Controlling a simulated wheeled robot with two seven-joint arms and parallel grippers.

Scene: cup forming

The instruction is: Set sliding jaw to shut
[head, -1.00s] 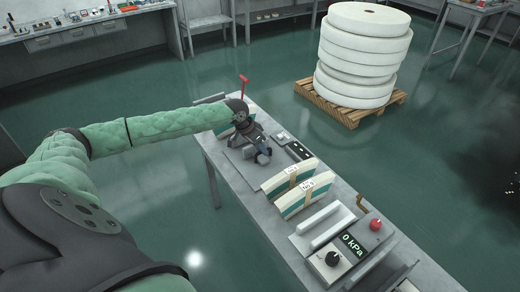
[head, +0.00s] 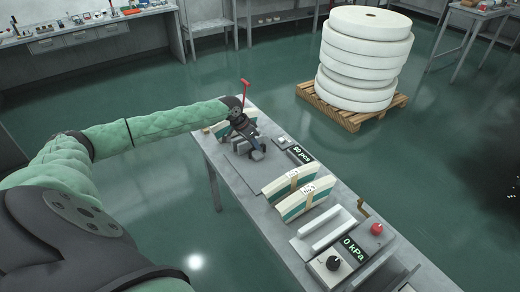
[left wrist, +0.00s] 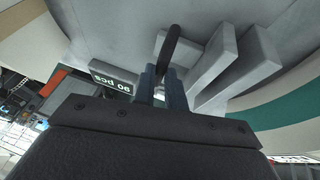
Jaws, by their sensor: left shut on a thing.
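My left gripper (head: 256,150) is over the far part of the long grey table, low among the grey parts of a fixture. In the left wrist view its two blue-grey fingers (left wrist: 163,90) are closed together on a dark rounded handle (left wrist: 171,45). Beside the handle stand upright grey blocks (left wrist: 213,62), which look like the jaws, with a gap between them. Which block the handle belongs to is hidden by the fingers. My right gripper is not in view.
A display (head: 301,154) near the gripper reads "90 pcs". White and teal stacks (head: 290,186) stand nearer on the table (head: 238,180). A pressure box (head: 347,250) reads "0 kPa". A red-topped lever (head: 244,88) rises behind my gripper. White rolls (head: 362,60) sit on a pallet.

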